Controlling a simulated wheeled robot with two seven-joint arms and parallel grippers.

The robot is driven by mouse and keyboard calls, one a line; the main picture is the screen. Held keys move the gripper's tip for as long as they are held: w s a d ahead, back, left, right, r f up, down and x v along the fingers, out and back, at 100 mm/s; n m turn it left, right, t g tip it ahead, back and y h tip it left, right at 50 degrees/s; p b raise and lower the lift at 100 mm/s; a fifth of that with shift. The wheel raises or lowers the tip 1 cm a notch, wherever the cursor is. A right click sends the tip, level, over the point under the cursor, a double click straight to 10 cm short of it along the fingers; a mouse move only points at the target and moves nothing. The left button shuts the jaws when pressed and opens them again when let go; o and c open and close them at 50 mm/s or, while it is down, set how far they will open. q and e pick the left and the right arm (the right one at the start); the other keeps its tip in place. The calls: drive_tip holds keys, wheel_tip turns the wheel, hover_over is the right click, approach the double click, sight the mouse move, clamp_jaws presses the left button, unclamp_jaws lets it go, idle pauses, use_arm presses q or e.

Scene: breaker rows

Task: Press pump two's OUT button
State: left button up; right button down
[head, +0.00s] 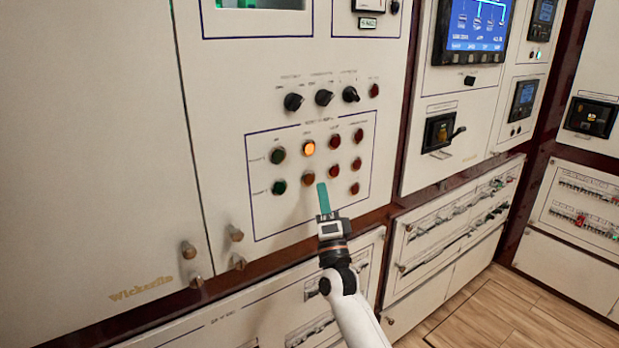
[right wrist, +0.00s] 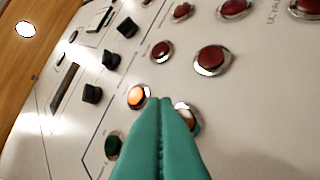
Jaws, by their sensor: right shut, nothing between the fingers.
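The button panel (head: 262,219) has two rows of round buttons; its labels are too small to read. In the lower row, an unlit amber button (head: 308,179) sits between a green button (head: 279,187) and a red one (head: 333,171). Above it, the upper row's amber button (head: 308,148) is lit. My right gripper (head: 322,186) is shut and empty, its teal fingertips just right of the lower amber button. In the right wrist view, the fingers partly hide that button (right wrist: 184,108), beside the lit one (right wrist: 138,97). I cannot tell whether they touch the panel.
Black rotary knobs (head: 324,97) stand out above the button rows. More red buttons (head: 357,164) lie to the right. Metal latches (head: 236,233) stick out at the lower left. A cabinet with a blue screen (head: 478,26) stands to the right, above open wooden floor (head: 480,318).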

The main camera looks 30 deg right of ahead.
drive_tip(key=shift+s+d+p, duration=0.15)
drive_tip(key=shift+s+p, duration=0.3)
drive_tip(key=shift+s, duration=1.2)
drive_tip(key=w+a+f+n+g+y, duration=0.1)
drive_tip(key=a+f+n+g+y, duration=0.2)
drive_tip(key=f, duration=1)
drive_tip(key=a+f+n+g+y, duration=0.25)
drive_tip(key=f+n, duration=0.25)
drive_tip(key=f, duration=0.8)
drive_tip(key=s+a+f+n+g+y, duration=0.1)
drive_tip(key=s+a+f+n+g, duration=0.3)
drive_tip(key=f, duration=0.7)
drive_tip(key=s+f+n+g+y, duration=0.1)
drive_tip(key=s+f+g+y, duration=0.15)
drive_tip(key=s+f, duration=0.7)
drive_tip(key=s+a+f+n+g, duration=0.3)
drive_tip(key=s+f+n+g, duration=0.25)
drive_tip(key=s+f, duration=1.2)
drive_tip(key=s+f+n+g, duration=0.1)
drive_tip(key=s+f+g, duration=0.2)
drive_tip(key=s, duration=0.7)
drive_tip(key=s+a+f+n+g, duration=0.1)
drive_tip(key=s+f+n+g, duration=0.1)
drive_tip(key=s, duration=0.9)
wheel_tip(320, 180, down, 2)
drive_tip(key=shift+a+f+g, duration=0.1)
drive_tip(key=shift+a+g, duration=0.1)
drive_tip(key=shift+g, duration=0.45)
